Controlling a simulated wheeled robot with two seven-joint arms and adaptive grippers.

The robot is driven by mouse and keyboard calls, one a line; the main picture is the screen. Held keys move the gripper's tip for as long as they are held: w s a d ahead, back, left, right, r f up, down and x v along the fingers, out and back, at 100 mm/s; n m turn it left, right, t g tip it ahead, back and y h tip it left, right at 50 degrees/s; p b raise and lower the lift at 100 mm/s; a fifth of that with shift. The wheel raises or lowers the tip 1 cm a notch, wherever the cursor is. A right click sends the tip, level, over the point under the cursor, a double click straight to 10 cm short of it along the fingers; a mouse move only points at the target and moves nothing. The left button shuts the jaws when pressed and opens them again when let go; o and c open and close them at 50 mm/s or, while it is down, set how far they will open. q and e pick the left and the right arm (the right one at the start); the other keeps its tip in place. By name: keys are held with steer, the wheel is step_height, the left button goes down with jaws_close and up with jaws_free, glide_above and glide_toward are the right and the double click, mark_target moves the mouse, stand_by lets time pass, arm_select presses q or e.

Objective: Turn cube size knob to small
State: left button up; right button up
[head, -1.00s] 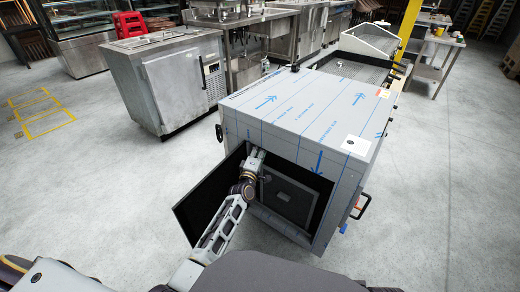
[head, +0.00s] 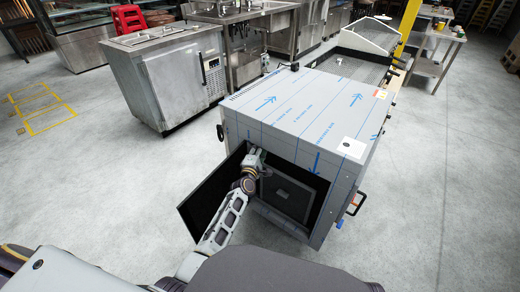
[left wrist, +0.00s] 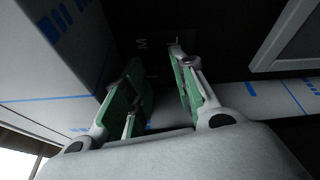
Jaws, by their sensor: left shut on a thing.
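The ice machine (head: 310,110) is a steel-coloured box with blue-printed film, its front door (head: 212,195) open to the left. My left arm reaches into the upper left of its dark front opening, where its gripper is mostly hidden in the head view. In the left wrist view my left gripper (left wrist: 156,60) has its green-padded fingers pointed at a dark panel (left wrist: 150,28) with a pale letter M on it. The fingers are apart but shut on the cube size knob, which is dark and hardly distinguishable between them. My right gripper is not in view.
A dark framed panel (head: 287,197) sits inside the opening, right of my arm. A steel counter unit (head: 165,80) stands behind at the left. A tray table (head: 355,65) adjoins the machine's back. Grey floor (head: 440,200) is clear at the right.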

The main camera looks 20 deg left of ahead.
arm_select(q)
steer(key=shift+a, duration=0.1)
steer(key=o, duration=0.8)
steer(key=shift+c, duration=0.2)
steer(key=shift+s, duration=0.2)
steer(key=s, duration=1.1)
steer(key=shift+s, duration=0.3)
steer(key=shift+r, duration=0.1)
stand_by(0.4)
